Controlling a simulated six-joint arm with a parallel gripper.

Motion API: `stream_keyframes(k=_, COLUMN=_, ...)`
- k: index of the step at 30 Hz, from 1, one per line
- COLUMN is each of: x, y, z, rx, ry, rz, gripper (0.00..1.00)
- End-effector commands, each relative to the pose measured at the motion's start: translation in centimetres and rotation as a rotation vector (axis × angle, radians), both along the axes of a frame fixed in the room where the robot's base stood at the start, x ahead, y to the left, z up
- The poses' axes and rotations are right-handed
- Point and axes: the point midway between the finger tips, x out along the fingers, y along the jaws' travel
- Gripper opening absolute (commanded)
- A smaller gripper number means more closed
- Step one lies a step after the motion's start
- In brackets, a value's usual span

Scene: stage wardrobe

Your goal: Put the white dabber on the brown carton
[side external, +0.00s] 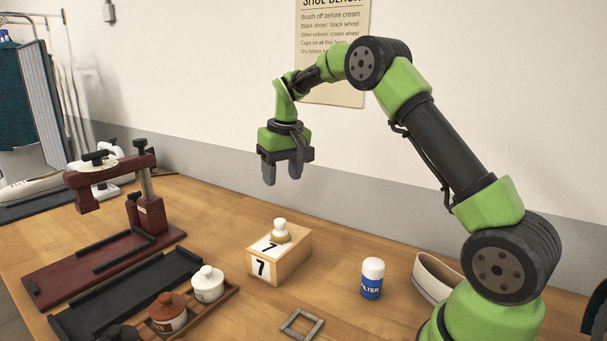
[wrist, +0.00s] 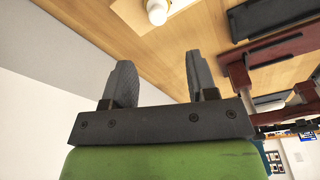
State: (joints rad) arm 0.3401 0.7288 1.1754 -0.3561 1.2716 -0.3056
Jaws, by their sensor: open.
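The brown carton (side external: 295,257) stands on the wooden bench, with white labels marked 7 on its top and front. The white dabber (side external: 280,229), a white knob over a tan base, stands upright on top of the carton. My gripper (side external: 282,173) is open and empty, pointing down, above the carton and apart from the dabber. In the wrist view my gripper (wrist: 160,62) shows two spread fingers with nothing between them. The white dabber (wrist: 157,12) is at the top edge there, partly cut off, on the pale carton (wrist: 130,12).
A tray (side external: 227,293) at the front left holds a white jar (side external: 208,284), a brown jar (side external: 167,313) and a dark one. A blue white-capped bottle (side external: 372,279) and a grey frame (side external: 301,324) stand apart. A dark red stand (side external: 110,266) is left.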

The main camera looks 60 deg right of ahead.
Motion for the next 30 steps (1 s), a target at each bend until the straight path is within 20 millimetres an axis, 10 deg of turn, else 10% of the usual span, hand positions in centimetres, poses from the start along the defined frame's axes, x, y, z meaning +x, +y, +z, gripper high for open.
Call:
stream_keyframes(k=13, x=-11.3, y=11.0, z=11.2, rx=0.075, ry=-0.266, rz=0.045, gripper=0.53)
stream_keyframes(k=21, x=-21.0, y=15.4, z=11.1, rx=0.165, ry=-0.422, rz=0.061, gripper=0.53)
stream_keyframes(k=30, x=-24.8, y=16.6, z=9.3, rx=0.214, ry=-0.484, rz=0.06, gripper=0.53)
